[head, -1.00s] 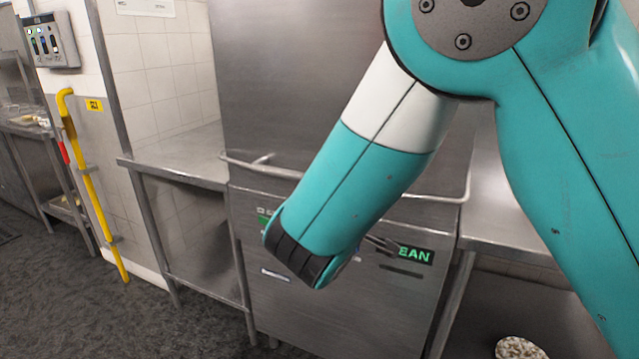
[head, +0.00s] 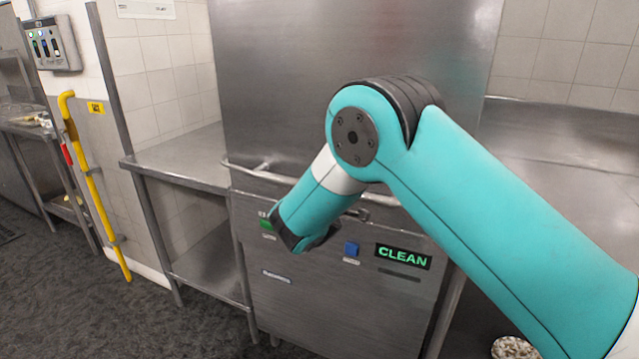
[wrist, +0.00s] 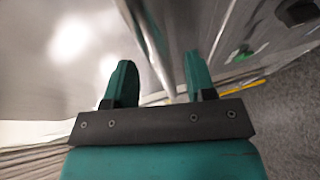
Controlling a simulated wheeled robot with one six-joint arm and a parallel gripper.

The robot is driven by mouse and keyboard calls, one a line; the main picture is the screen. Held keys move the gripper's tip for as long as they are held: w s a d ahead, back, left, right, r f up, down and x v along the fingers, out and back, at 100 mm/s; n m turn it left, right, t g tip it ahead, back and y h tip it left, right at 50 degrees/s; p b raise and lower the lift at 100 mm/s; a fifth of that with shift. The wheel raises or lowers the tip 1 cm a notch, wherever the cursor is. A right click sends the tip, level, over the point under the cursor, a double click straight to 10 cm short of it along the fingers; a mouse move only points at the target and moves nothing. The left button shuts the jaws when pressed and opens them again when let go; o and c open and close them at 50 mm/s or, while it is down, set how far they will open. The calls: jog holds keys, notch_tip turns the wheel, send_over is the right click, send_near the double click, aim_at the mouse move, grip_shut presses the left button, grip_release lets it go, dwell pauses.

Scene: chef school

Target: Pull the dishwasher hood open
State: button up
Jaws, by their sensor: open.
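The dishwasher hood (head: 290,80) is a tall stainless steel panel above the machine's front. Its bar handle (head: 250,173) runs across the hood's lower edge in the head view, partly behind my arm. The hood looks down. In the wrist view my gripper (wrist: 160,82) is open, with its two teal fingers apart. A metal bar, seemingly the handle (wrist: 147,40), runs lengthwise in the gap between the fingers. I cannot tell whether a finger touches it. In the head view my arm hides most or all of the gripper.
The machine's lower front has a green button, a blue button (head: 351,250) and a "CLEAN" display (head: 403,257). Steel counters stand at left (head: 185,160) and right (head: 560,150). A yellow rail (head: 95,195) is on the left wall. A speckled round object (head: 515,348) lies low at right.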

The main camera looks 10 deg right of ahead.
jog(key=shift+x, duration=1.4)
